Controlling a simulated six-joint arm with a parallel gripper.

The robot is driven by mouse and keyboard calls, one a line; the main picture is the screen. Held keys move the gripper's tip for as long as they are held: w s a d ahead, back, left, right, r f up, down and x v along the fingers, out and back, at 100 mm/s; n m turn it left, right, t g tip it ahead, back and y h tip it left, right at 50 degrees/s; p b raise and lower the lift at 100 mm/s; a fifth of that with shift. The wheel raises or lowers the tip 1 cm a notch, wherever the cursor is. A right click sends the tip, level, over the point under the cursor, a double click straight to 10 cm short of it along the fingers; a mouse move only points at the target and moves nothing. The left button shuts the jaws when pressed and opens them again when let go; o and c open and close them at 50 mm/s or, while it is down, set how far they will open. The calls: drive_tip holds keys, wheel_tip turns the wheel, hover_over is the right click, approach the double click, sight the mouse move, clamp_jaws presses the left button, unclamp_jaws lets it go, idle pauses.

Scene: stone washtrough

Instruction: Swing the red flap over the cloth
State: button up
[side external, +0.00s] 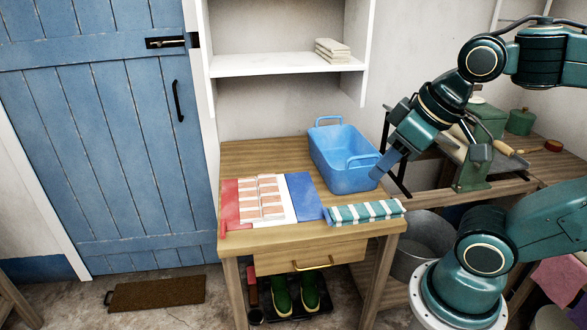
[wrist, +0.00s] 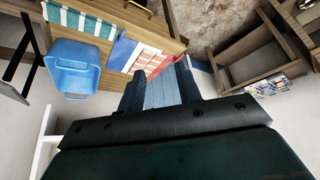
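A folding board lies flat on the wooden table, with a red flap (side external: 229,205) on the left, a white middle panel (side external: 286,205) and a blue flap (side external: 304,197) on the right. A pink-and-white checked cloth (side external: 262,199) lies on the middle panel. The red flap lies open beside the cloth, with a red tab (side external: 236,228) at its front. In the wrist view the red flap (wrist: 167,62) and cloth (wrist: 146,60) show beyond the fingers. My gripper (side external: 384,168) is well right of the board, above the table's right side. Its fingers (wrist: 160,92) are apart with nothing between them.
A blue tub (side external: 345,160) stands behind the board, close to my gripper. A green-striped rolled towel (side external: 365,212) lies at the table's front right. A white shelf (side external: 285,64) hangs above the table. A side bench (side external: 510,180) with green tins is at right.

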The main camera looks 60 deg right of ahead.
idle(0.4)
drive_tip(key=m+g+y, duration=0.2)
drive_tip(key=m+g, duration=0.2)
drive_tip(key=m, duration=0.5)
hover_over(223, 230)
drive_tip(key=s+d, duration=0.2)
drive_tip(key=s+d+x, duration=0.2)
drive_tip(key=x, duration=1.2)
drive_tip(key=shift+d+f, duration=0.3)
drive_tip(key=shift+f, duration=0.3)
drive_tip(key=shift+f, duration=0.1)
drive_tip(key=x, duration=1.3)
drive_tip(key=shift+d+f, duration=0.2)
drive_tip(key=shift+f, duration=0.15)
